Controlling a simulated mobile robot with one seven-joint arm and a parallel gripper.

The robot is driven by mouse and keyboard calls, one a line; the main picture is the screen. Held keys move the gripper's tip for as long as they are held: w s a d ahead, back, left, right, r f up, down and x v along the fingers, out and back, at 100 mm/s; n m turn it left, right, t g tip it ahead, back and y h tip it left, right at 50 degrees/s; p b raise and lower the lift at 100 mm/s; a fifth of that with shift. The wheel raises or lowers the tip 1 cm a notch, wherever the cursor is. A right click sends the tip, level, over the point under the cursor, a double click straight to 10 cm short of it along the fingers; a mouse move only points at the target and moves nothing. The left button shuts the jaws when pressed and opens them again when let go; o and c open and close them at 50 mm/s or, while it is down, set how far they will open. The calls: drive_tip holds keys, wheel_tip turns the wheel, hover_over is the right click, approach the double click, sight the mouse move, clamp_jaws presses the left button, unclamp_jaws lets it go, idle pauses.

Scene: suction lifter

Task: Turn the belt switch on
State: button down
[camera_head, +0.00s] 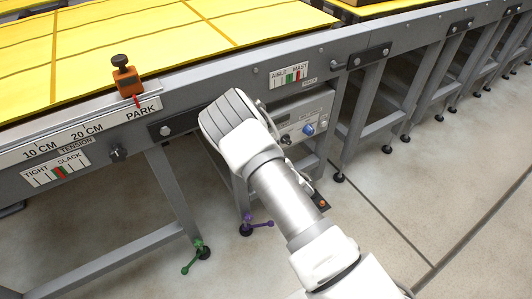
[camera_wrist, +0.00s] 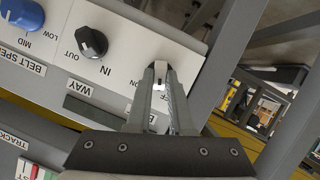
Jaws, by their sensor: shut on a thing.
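The control panel (camera_head: 318,112) is a pale box under the yellow belt frame; it also fills the upper left of the wrist view (camera_wrist: 135,45). My gripper (camera_wrist: 160,68) is at the panel's right end in the wrist view, fingers closed around a small white switch lever (camera_wrist: 158,86). The letters ON and part of OFF show beside the fingers. The fingers hide most of the switch, so I cannot tell which way it stands. In the head view my own wrist hides the fingers and the switch.
A black knob (camera_wrist: 92,42) marked IN and OUT and a blue belt speed knob (camera_wrist: 22,12) sit on the panel, left of my gripper. Grey frame legs (camera_head: 360,117) stand right of the panel. An orange-topped slider (camera_head: 125,78) points at PARK. Open floor lies in front.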

drive_tip(key=m+g+y, duration=0.1)
drive_tip(key=m, duration=0.2)
drive_tip(key=m+g+y+b, duration=0.1)
drive_tip(key=m+y, duration=0.1)
drive_tip(key=m, duration=0.1)
drive_tip(key=m+y, duration=0.2)
drive_tip(key=shift+w+d+f+m+g, duration=0.1)
drive_tip(key=shift+w+d+m+g, duration=0.15)
drive_tip(key=shift+d+m+g, duration=0.15)
drive_tip(key=shift+y, duration=0.3)
idle(0.4)
drive_tip(key=c, duration=0.8)
unclamp_jaws()
